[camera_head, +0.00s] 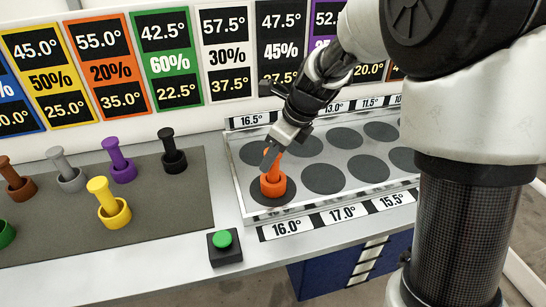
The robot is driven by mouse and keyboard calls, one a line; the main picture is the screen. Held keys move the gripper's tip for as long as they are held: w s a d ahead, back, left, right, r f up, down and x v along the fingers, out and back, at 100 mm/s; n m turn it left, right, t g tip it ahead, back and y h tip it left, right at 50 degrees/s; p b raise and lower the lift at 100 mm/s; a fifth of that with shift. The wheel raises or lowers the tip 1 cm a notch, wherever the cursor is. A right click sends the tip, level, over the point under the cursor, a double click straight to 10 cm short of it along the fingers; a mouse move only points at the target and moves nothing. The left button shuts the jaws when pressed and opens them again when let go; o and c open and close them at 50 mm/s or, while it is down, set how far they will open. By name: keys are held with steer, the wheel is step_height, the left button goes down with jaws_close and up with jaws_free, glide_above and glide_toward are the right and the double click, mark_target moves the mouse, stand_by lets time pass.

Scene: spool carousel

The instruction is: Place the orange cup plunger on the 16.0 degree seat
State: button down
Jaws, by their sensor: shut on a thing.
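The orange cup plunger (273,184) stands upright on or just over the front-left round seat of the tray; I cannot tell whether its base touches. That dark seat (266,203) lies directly behind the 16.0° label (286,227). My gripper (271,158) reaches down from the upper right and is shut on the orange plunger's stem. The top of the stem is partly hidden by the fingers.
Other plungers, including yellow (112,215), purple (122,170), grey (69,178) and black (174,156), stand on the dark mat (165,216) at left. A green button (222,240) sits near the front edge. The tray's other visible seats look empty.

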steer(key=c, duration=1.2)
jaws_free()
steer(key=shift+f, duration=0.1)
steer(key=shift+d+r, duration=0.1)
steer(key=shift+r, duration=0.4)
steer(key=p+v, duration=0.2)
steer(key=v, duration=0.9)
steer(key=s+d+r+n+t+h, duration=0.1)
steer(key=s+d+n, duration=0.4)
steer(key=s+n, duration=0.5)
steer(key=s+d+r+n+t+h, duration=0.2)
steer(key=s+d+n, duration=0.3)
steer(key=s+n, duration=0.6)
steer(key=n+h, duration=0.1)
steer(key=n, duration=0.1)
steer(key=shift+d+r+n, duration=0.25)
steer(key=shift+r+n, duration=0.05)
steer(key=shift+n, duration=0.1)
